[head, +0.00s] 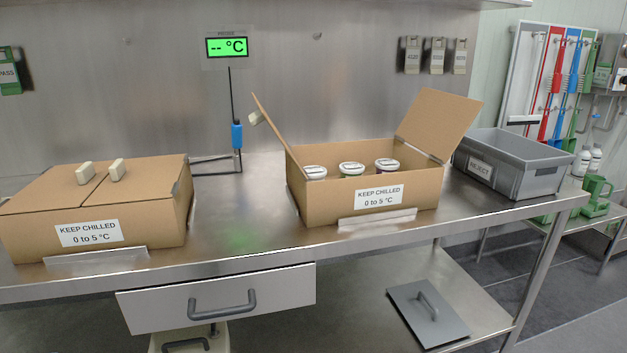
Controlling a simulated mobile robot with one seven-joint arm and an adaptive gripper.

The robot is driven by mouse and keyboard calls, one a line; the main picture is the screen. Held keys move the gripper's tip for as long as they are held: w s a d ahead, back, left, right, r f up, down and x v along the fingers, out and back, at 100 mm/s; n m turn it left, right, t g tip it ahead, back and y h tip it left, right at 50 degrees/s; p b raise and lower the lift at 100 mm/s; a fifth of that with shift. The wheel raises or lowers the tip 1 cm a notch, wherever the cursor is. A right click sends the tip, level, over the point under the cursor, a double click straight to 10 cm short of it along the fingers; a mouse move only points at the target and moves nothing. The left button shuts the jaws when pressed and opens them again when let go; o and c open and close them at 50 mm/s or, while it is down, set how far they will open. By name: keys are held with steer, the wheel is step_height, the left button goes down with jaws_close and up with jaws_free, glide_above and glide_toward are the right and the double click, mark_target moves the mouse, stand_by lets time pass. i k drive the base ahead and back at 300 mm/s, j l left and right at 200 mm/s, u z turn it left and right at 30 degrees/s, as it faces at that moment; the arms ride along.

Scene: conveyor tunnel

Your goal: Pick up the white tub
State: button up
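Three small tubs with white lids stand in a row inside the open cardboard box (315,211) at the middle of the bench. The left tub (315,172) is partly hidden by the box wall and flap. The middle tub (351,168) shows a greenish side, and the right tub (387,164) a dark reddish side. Their lower parts are hidden by the box front. I cannot tell which one is the white tub. My gripper is not in view.
The open box has its left flap (274,133) and right flap (436,122) raised. A closed cardboard box (150,222) stands left. A grey reject crate (545,180) stands right. A blue probe (237,135) hangs behind. Bare steel bench (235,215) lies between the boxes.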

mark_target(315, 172)
steer(key=u, duration=0.3)
steer(key=i+l+u, duration=0.15)
steer(key=l+u, duration=0.35)
steer(key=i+l+u, duration=0.1)
steer(key=l+u, duration=0.25)
steer(key=u, duration=0.15)
steer(key=l+u, duration=0.35)
steer(key=l, duration=0.85)
steer(key=k, duration=0.05)
